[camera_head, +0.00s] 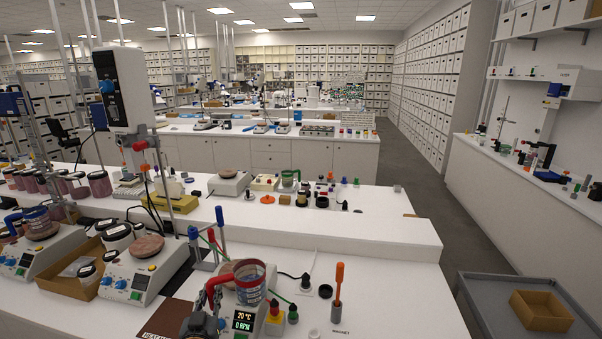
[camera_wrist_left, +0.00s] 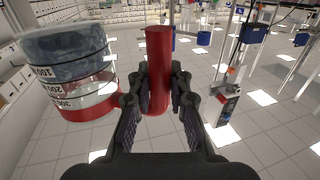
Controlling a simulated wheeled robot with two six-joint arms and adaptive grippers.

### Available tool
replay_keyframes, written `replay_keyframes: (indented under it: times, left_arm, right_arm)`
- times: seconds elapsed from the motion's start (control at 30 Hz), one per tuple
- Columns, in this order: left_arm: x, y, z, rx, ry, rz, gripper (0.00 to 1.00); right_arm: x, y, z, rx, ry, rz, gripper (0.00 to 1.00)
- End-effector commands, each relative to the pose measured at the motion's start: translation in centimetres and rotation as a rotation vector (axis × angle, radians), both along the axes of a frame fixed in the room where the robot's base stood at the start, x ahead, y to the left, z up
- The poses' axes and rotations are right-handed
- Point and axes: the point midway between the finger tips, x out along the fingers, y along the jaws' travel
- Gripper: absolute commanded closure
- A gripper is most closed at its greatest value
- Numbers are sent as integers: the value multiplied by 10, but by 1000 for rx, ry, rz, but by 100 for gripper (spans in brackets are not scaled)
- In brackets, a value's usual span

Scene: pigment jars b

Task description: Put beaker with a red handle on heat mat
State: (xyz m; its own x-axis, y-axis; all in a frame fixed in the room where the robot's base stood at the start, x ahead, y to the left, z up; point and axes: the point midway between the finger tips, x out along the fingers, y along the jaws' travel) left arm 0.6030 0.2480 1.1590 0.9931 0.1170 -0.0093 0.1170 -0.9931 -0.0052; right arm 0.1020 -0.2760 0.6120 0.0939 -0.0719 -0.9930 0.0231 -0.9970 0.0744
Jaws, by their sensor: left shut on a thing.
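The beaker with a red handle (camera_head: 250,283) is clear with red bands at its rim and base. It is at the lower middle of the head view, upright, over a hotplate with a lit display. I cannot tell whether it touches the hotplate. My left gripper (camera_head: 211,299) is shut on its red handle. The wrist view, upside down, shows the gripper fingers (camera_wrist_left: 158,95) on either side of the red handle (camera_wrist_left: 157,65), with the beaker (camera_wrist_left: 68,75) to the left. The brown heat mat (camera_head: 168,318) lies left of the gripper, partly hidden by it.
The hotplate display (camera_head: 244,319) reads 20 °C and 0 RPM. Small bottles (camera_head: 283,314) and an orange-handled magnet tool (camera_head: 338,285) stand to the right. A hotplate stirrer (camera_head: 140,272) is at the left. Blue-topped tools (camera_head: 194,240) stand behind the beaker.

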Motion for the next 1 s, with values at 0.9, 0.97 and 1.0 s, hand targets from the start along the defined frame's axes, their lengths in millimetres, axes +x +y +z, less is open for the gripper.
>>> replay_keyframes:
  times: [0.9,0.97,1.0]
  left_arm:
    - [-114,-63,-162,-7,-13,-118,100]
    - [-114,-63,-162,-7,-13,-118,100]
    - [-114,-63,-162,-7,-13,-118,100]
  right_arm:
    - [4,-3,-97,-4,-7,1,50]
    - [5,-3,-97,-4,-7,1,50]
    - [5,-3,-97,-4,-7,1,50]
